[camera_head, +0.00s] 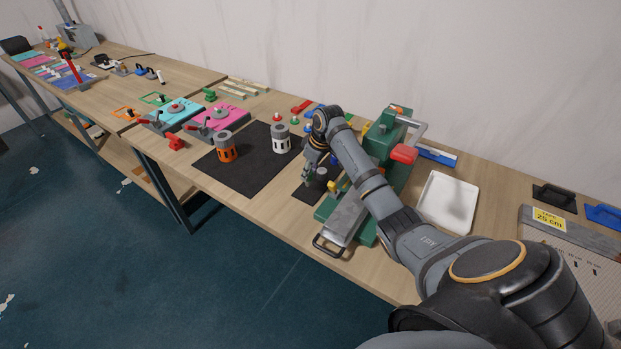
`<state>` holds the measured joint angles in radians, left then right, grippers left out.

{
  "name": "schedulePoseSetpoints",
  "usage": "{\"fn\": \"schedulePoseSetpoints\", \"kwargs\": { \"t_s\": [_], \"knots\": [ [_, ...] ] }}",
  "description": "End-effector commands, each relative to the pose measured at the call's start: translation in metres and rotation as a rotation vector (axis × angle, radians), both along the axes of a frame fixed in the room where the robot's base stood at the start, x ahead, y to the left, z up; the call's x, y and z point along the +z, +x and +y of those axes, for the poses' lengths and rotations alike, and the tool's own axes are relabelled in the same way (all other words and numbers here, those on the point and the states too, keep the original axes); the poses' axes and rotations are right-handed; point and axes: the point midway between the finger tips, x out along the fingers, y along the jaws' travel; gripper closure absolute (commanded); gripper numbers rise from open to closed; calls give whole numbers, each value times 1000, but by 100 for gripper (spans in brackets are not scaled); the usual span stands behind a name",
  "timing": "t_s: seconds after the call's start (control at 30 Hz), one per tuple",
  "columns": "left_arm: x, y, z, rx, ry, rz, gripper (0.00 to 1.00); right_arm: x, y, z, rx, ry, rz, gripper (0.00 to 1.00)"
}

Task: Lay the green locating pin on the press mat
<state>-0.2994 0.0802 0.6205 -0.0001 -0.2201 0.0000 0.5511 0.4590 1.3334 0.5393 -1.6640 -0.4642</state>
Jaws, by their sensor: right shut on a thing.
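My right gripper (310,178) is low over the small dark press mat (313,195), beside the green press. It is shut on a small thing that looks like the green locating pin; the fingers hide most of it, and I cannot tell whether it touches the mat. A grey cylinder (321,173) is close to the right of the fingertips. My left gripper is out of view.
The green press (389,140) with a red-ended handle stands right of the mat, partly behind my right arm. A large black mat (250,160) holds an orange cylinder (226,148) and a white one (281,139). A white tray (448,201) lies at right.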

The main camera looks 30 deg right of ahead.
Motion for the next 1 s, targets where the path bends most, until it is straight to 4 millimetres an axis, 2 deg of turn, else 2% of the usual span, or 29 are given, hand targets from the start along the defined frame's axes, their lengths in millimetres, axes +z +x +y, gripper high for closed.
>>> {"fn": "schedulePoseSetpoints", "kwargs": {
  "t_s": [0.23,0.57,0.6,0.73,1.0],
  "knots": [
    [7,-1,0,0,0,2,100,-34,-1,0,0,1,3,100],
    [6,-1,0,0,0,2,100,-38,-1,0,0,1,1,100],
    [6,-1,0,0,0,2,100,-38,-1,0,0,1,1,68],
    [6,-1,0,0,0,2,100,-38,-1,0,0,1,1,50],
    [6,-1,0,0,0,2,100,-38,-1,0,0,1,1,49]
  ]
}}
